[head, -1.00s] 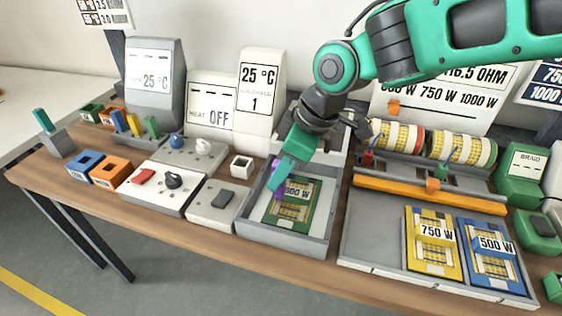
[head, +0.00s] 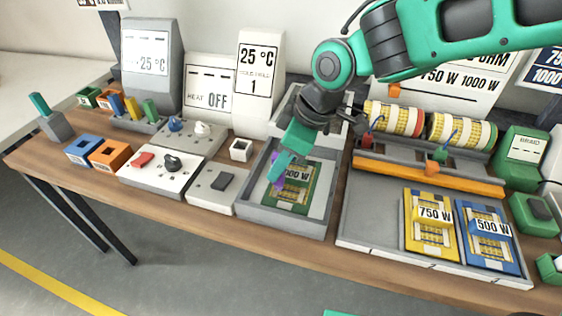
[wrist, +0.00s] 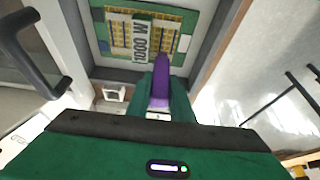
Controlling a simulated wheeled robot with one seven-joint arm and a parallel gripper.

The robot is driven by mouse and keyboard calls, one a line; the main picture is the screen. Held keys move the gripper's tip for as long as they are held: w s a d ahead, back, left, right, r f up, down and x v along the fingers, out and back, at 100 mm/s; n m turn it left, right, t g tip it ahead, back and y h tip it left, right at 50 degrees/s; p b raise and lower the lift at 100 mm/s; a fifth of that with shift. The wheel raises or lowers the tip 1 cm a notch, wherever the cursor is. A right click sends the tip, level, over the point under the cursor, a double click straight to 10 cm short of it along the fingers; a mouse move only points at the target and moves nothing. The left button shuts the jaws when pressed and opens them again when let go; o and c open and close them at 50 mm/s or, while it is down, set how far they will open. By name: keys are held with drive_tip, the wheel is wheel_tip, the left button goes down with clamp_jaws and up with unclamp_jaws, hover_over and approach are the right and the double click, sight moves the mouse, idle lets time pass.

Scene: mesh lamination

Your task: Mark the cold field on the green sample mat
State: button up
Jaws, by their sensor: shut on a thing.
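The green sample mat (head: 302,203), labelled 1000 W, lies flat in a grey tray (head: 283,228). My gripper (head: 283,167) points down over the mat's left part. It is shut on a purple marker (head: 279,183), whose narrow end points at the mat; the marker also shows in the wrist view (wrist: 161,80). I cannot tell whether the tip touches the mat. The gripper and marker hide part of the mat; I see no clear mark on it.
A yellow 750 W mat (head: 432,250) and a blue 500 W mat (head: 490,257) lie to the right. A display (head: 259,75) reads 25 °C and 1; another (head: 210,100) reads HEAT OFF. A box with a dark button (head: 221,181) adjoins the tray's left.

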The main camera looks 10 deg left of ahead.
sight(275, 154)
drive_tip(key=shift+f, duration=0.55)
idle(1.5)
drive_tip(key=shift+r, duration=3.55)
